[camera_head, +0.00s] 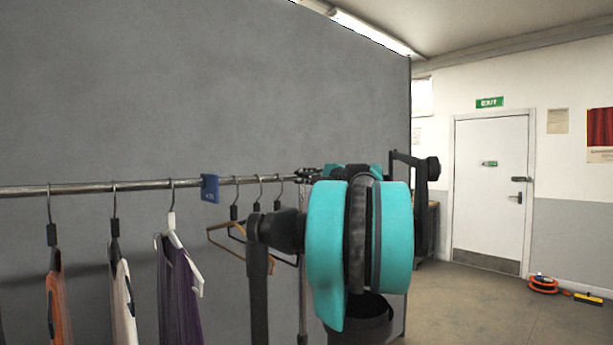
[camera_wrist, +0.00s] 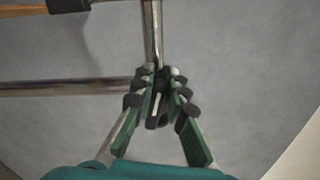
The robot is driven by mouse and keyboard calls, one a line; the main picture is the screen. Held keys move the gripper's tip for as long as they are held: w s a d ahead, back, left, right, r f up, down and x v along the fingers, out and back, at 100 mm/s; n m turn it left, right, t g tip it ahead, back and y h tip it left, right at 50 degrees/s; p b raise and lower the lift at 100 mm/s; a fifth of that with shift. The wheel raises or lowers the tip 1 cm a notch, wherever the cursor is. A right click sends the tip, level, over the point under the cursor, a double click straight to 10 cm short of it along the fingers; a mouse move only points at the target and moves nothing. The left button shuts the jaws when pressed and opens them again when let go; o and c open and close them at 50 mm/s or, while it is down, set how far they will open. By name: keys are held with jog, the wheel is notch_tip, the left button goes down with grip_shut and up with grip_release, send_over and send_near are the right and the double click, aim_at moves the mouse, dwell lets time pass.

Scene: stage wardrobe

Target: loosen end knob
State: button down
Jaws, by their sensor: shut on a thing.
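The clothes rail (camera_head: 90,188) runs from the left edge to my gripper (camera_head: 308,175), beside the upright post. In the wrist view my gripper (camera_wrist: 160,90) is shut, its green fingers with black pads closed around a small dark end knob (camera_wrist: 162,74). The knob sits where the metal tubes come together. Most of it is hidden between the fingers, so its turn cannot be told. In the head view my teal arm covers part of that end, and the knob cannot be made out there.
Clothes on hangers, orange, white and purple (camera_head: 180,290), hang at the left. A blue tag (camera_head: 210,188) and several empty hangers (camera_head: 235,212) sit nearer my gripper. A grey partition (camera_head: 200,90) stands behind. Floor towards the white door (camera_head: 490,190) is mostly clear, with an orange cable reel (camera_head: 543,285).

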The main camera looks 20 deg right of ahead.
jog(key=shift+f+n, duration=0.2)
jog(key=shift+n, duration=0.5)
jog(key=shift+f+n, duration=0.2)
jog(key=shift+n, duration=0.5)
jog(key=c, duration=1.5)
grip_release()
jog(key=shift+c, duration=0.2)
jog(key=v, duration=1.2)
